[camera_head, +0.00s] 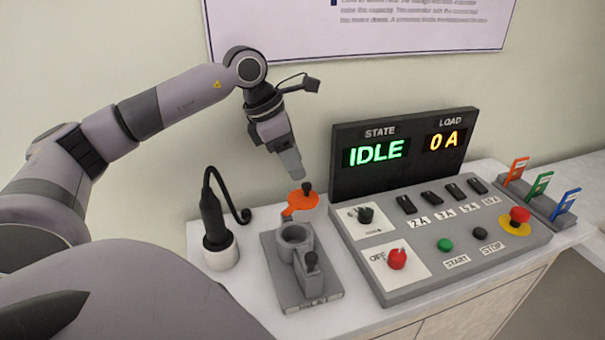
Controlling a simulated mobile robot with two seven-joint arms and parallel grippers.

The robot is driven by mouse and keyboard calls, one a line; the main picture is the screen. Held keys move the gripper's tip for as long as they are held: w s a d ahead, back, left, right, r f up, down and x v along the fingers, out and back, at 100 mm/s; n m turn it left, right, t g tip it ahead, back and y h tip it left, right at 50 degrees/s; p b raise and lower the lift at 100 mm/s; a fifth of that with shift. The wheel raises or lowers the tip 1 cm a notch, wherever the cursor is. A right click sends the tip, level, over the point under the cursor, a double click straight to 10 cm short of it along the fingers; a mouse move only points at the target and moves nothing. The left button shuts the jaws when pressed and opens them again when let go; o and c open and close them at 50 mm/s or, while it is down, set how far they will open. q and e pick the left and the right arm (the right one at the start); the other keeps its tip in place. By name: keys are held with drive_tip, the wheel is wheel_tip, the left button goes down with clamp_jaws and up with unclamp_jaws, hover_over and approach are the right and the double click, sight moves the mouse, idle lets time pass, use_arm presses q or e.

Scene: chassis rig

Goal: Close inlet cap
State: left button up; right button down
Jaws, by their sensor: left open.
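The inlet (287,238) is a grey ring-shaped socket on a grey base block on the table. The orange inlet cap (299,204) stands open behind and above the socket, with a small black knob at its top. The socket mouth shows uncovered. My right gripper is not in view.
A black plug with a cable stands in a white holder (221,256) left of the inlet. A control panel (455,240) with switches and buttons is to the right; its display (400,148) reads IDLE and 0 A. Coloured tags (541,184) stand at far right.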

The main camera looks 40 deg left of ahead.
sight(306, 184)
use_arm(q)
drive_tip(key=x, duration=0.5)
drive_tip(key=shift+c, duration=0.3)
clamp_jaws()
